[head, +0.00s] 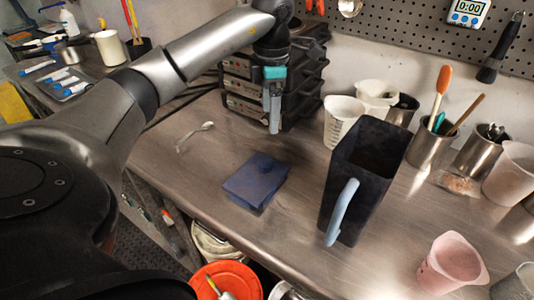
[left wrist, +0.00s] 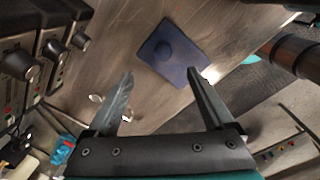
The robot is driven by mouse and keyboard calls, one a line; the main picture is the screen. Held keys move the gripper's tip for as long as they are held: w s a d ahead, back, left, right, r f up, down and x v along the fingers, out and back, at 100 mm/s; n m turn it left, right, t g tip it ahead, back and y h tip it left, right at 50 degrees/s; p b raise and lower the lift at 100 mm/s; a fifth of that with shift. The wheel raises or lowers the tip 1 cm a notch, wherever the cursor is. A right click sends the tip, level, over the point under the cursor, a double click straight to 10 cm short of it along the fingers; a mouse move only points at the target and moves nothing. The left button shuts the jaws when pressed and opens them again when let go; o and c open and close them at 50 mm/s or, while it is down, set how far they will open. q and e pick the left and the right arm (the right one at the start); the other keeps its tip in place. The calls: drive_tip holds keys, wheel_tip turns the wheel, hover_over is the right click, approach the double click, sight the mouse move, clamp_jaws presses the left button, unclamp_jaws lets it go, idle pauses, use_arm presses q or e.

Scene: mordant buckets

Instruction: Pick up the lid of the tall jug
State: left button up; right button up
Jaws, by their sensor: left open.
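The tall jug (head: 358,178) is dark, open at the top, with a light blue handle, and stands upright on the metal bench in the head view. A flat dark blue lid (head: 255,181) with a round knob lies on the bench to the jug's left. The lid also shows in the left wrist view (left wrist: 183,52), beyond the fingertips and knob up. My left gripper (head: 273,108) hangs above the bench, up and back from the lid, touching nothing. In the left wrist view its fingers (left wrist: 160,75) are spread with nothing between them. My right gripper is not in view.
Stacked dark units with knobs (head: 245,88) stand behind my left gripper. White tubs (head: 341,117) and metal cups with tools (head: 428,147) line the back. A pink tub (head: 452,264) is at front right. A spoon (head: 194,136) lies left of the lid. Bench around the lid is mostly clear.

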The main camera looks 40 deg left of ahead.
use_arm(q)
hover_over(265, 161)
drive_tip(key=f, duration=0.6)
drive_tip(key=f+b, duration=0.1)
drive_tip(key=f, duration=0.2)
drive_tip(key=shift+w+d+f, duration=0.2)
drive_tip(key=shift+d, duration=0.1)
drive_tip(key=shift+s+a+f, duration=0.1)
drive_tip(key=shift+f, duration=1.2)
drive_tip(key=shift+s+a+f, duration=0.1)
drive_tip(key=shift+f, duration=1.2)
drive_tip(key=shift+c, duration=0.3)
clamp_jaws()
